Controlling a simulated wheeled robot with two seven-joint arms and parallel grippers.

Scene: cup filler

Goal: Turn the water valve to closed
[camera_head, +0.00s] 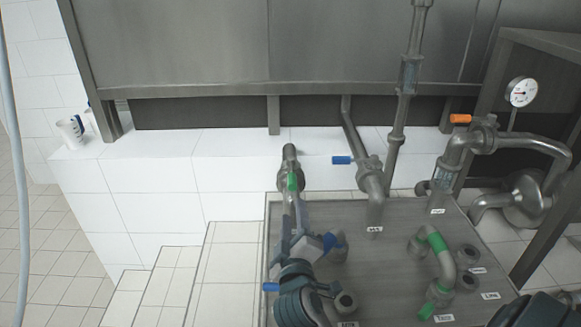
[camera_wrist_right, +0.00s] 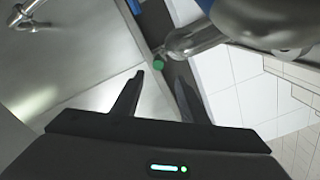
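I cannot tell which valve is the water valve. A green pipe end (camera_wrist_right: 158,64) lies beyond the fingertips.
An orange handle (camera_head: 461,118) and a round gauge (camera_head: 521,92) stand at the right. A bent pipe with green bands (camera_head: 440,262) rises from the plate (camera_head: 390,270). A white cup (camera_head: 70,133) stands on the tiled ledge (camera_head: 160,142). The tiled steps left of the plate are clear.

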